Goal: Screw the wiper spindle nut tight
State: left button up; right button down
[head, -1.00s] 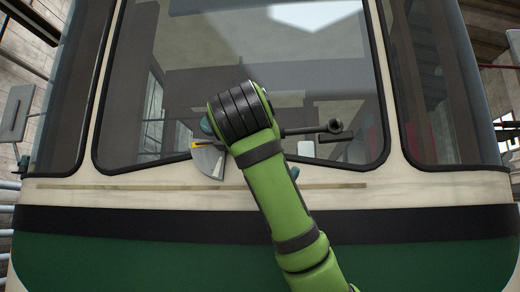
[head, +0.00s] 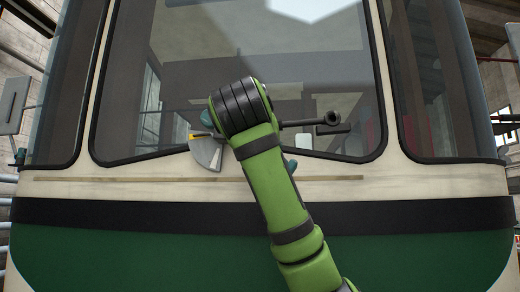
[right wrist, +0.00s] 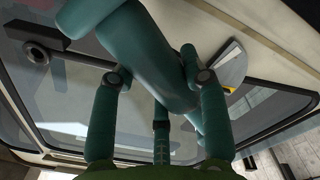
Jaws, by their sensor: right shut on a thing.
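My right gripper (right wrist: 160,88) is seen from behind in the right wrist view. Its jointed teal fingers are closed around a thick teal cylindrical piece (right wrist: 138,45), which lies slantwise across them. In the head view my green wrist hides the fingers; a teal end (head: 290,166) shows at its lower right. A dark rod with a ring-shaped end (head: 332,118) runs right from behind my wrist; it also shows in the right wrist view (right wrist: 37,51). I cannot make out whether the rod joins the teal piece. The spindle nut cannot be made out. My left gripper is out of view.
The tram's windscreen (head: 180,70) stands before me, above a cream panel and a green one (head: 130,245). A pale fan-shaped plate (head: 205,155) with a yellow mark sits just left of my wrist. A short dark bar (head: 335,130) lies under the rod's ring.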

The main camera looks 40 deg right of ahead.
jog(key=shift+w+d, duration=0.25)
dwell(0.4)
jog(key=shift+p+x, duration=0.5)
jog(key=shift+x, duration=0.65)
jog(key=c, duration=1.4)
grip_release()
jog(key=shift+c, duration=0.2)
grip_shut()
jog(key=shift+w, duration=0.1)
